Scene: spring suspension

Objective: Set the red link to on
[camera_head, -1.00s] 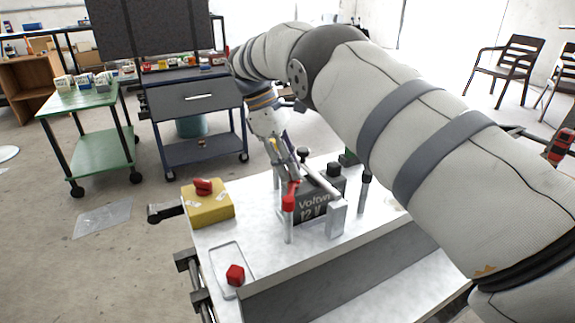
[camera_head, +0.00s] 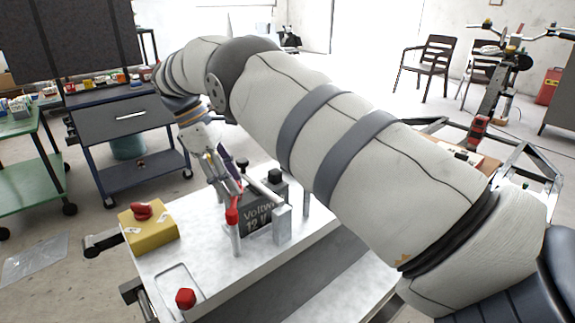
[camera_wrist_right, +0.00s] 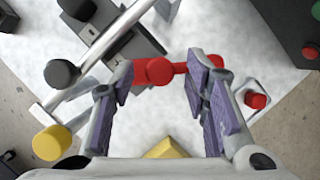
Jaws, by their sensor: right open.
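The red link (camera_head: 232,214) sits on top of a light post at the front of the white bench, beside the battery marked "Voltwa 12 V" (camera_head: 257,217). My right gripper (camera_head: 229,186) reaches down over the red link from behind. In the right wrist view the red link (camera_wrist_right: 155,71) is a red bar with a round end, lying between the two purple-padded fingers of the right gripper (camera_wrist_right: 160,78). The fingers are open, with a gap beside the round end. The bar runs behind the right finger. I cannot tell whether a finger touches it. My left gripper is not in view.
A yellow box (camera_head: 148,228) with a red knob stands at the bench's left. A red knob (camera_head: 185,298) sits at the front tray. A black knob (camera_wrist_right: 62,73) and yellow knob (camera_wrist_right: 52,142) are close to the left finger. A blue cart (camera_head: 128,125) stands behind.

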